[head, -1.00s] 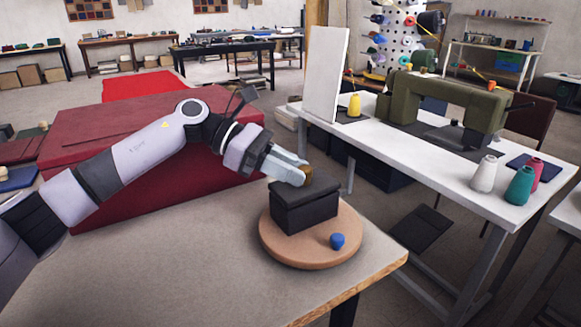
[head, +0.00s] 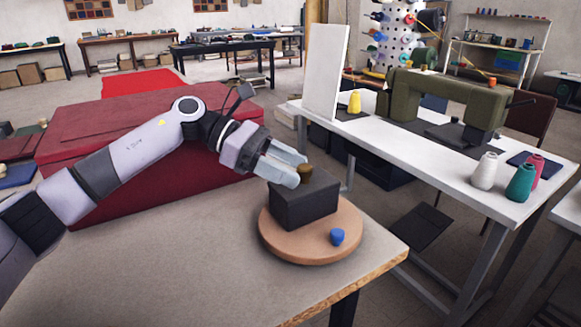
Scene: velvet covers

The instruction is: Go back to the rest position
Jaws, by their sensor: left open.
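My left gripper (head: 286,170) is open in the head view, with its fingertips just left of and above a small brown-gold knob-like piece (head: 305,174). That piece sits on top of a dark grey box (head: 304,207). I see nothing held between the fingers. The box stands on a round wooden board (head: 278,244) on the near table. My left arm reaches in from the left edge. My right gripper is not in view.
A small blue piece (head: 337,237) lies on the round board. A large dark red box (head: 105,130) stands behind my arm. The near table (head: 180,265) is bare in front. A white table (head: 400,150) with a green sewing machine (head: 440,98) and thread cones stands right.

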